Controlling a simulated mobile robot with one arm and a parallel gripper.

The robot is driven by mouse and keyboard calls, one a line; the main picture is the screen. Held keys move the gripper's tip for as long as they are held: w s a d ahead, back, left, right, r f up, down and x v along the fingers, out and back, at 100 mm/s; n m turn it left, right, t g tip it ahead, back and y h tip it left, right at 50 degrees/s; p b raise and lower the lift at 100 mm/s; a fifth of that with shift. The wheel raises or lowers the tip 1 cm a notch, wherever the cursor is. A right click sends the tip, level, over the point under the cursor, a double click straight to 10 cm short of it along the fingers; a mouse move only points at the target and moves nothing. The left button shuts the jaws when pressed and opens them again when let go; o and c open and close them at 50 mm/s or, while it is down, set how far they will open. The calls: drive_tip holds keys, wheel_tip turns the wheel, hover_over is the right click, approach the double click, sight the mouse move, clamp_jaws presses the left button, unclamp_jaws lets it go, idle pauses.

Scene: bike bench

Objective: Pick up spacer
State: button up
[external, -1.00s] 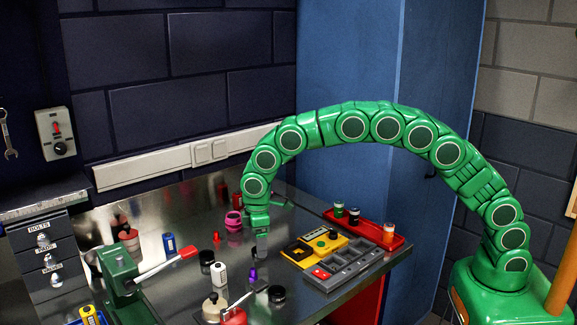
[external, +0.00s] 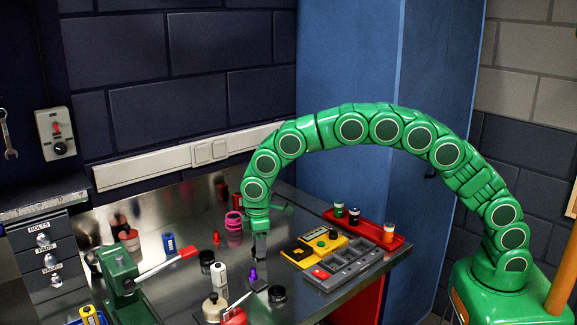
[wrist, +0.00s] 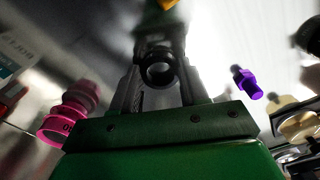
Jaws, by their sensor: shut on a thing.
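My gripper (external: 261,252) hangs from the end of my green arm, over the steel bench to the left of the yellow device. In the wrist view my gripper (wrist: 160,62) is closed around a small dark round piece, seen as a ring (wrist: 159,74) between its two fingers, which appears to be the spacer. Most of its body is hidden by the fingers and by blur. In the external view the held piece cannot be made out.
A yellow-and-grey tray unit (external: 335,263) lies to the right, with a red tray (external: 367,231) of small bottles behind it. A purple part (external: 253,274), a black ring (external: 277,294) and pink rings (external: 233,221) are nearby. A green press (external: 121,277) stands at left.

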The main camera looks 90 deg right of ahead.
drive_tip(key=shift+r, duration=1.5)
drive_tip(key=shift+s+r, duration=0.65)
drive_tip(key=shift+r, duration=0.25)
drive_tip(key=s+r, duration=0.8)
drive_tip(key=s, duration=0.4)
drive_tip(key=d+m, duration=0.4)
drive_tip(key=d, duration=0.5)
drive_tip(key=w+f, duration=0.2)
drive_tip(key=w, duration=0.2)
drive_tip(key=w+d+f, duration=0.1)
drive_tip(key=w+f, duration=0.2)
drive_tip(key=w, duration=0.1)
drive_tip(key=w+d+f, duration=0.1)
drive_tip(key=w+f, duration=0.2)
drive_tip(key=w, duration=0.1)
drive_tip(key=shift+f, duration=0.1)
drive_tip(key=shift+w+d+f, duration=0.15)
drive_tip(key=shift+w+f, duration=0.55)
drive_tip(key=shift+f, duration=1.5)
